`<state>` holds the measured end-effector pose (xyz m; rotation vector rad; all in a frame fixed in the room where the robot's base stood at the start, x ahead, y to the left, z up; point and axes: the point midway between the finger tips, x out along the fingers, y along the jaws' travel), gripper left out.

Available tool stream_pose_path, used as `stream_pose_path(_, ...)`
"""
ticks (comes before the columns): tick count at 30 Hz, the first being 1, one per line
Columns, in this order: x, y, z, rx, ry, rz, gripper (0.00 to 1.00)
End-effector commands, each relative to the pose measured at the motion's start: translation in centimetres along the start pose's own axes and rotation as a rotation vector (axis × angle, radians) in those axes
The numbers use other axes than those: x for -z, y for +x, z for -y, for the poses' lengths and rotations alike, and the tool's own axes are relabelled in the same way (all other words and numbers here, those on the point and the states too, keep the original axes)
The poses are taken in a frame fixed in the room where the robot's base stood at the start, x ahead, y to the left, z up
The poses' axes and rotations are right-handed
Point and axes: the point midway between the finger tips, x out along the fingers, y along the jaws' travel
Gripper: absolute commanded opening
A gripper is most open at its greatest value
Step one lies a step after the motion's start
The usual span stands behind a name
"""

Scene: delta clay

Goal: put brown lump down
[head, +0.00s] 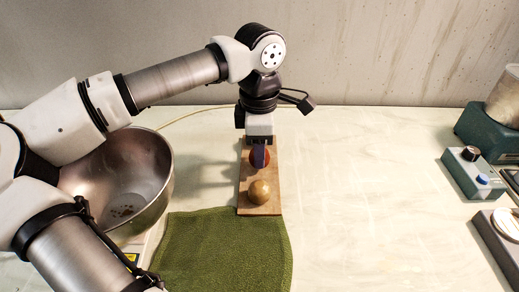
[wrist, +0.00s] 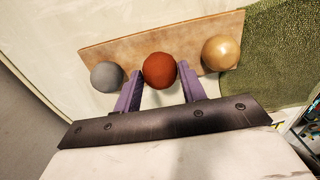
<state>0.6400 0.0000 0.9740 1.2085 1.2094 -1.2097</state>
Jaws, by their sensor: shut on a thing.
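The reddish-brown lump (wrist: 159,70) is a round ball between the two purple fingers of my gripper (wrist: 160,76) in the wrist view. The fingers are shut on its sides. In the head view the lump (head: 260,158) shows partly behind my gripper (head: 259,152), at the middle of a wooden board (head: 273,180). In the wrist view the board (wrist: 128,46) lies behind the lump. I cannot tell whether the lump touches the board.
A tan ball (head: 259,192) sits at the board's near end. A grey ball (wrist: 107,77) sits at its other end, hidden in the head view. A green cloth (head: 225,250) adjoins the board. A metal bowl (head: 160,165) stands left; the table right of the board is clear.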

Motion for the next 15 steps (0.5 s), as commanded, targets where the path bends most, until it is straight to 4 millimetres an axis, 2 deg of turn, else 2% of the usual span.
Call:
stream_pose_path(3,0.0,1.2,0.1,0.001,0.001,0.002,0.13)
stream_pose_path(14,0.0,1.8,0.0,-0.001,0.0,0.001,0.13)
stream_pose_path(15,0.0,1.6,0.0,0.0,0.0,0.001,0.46)
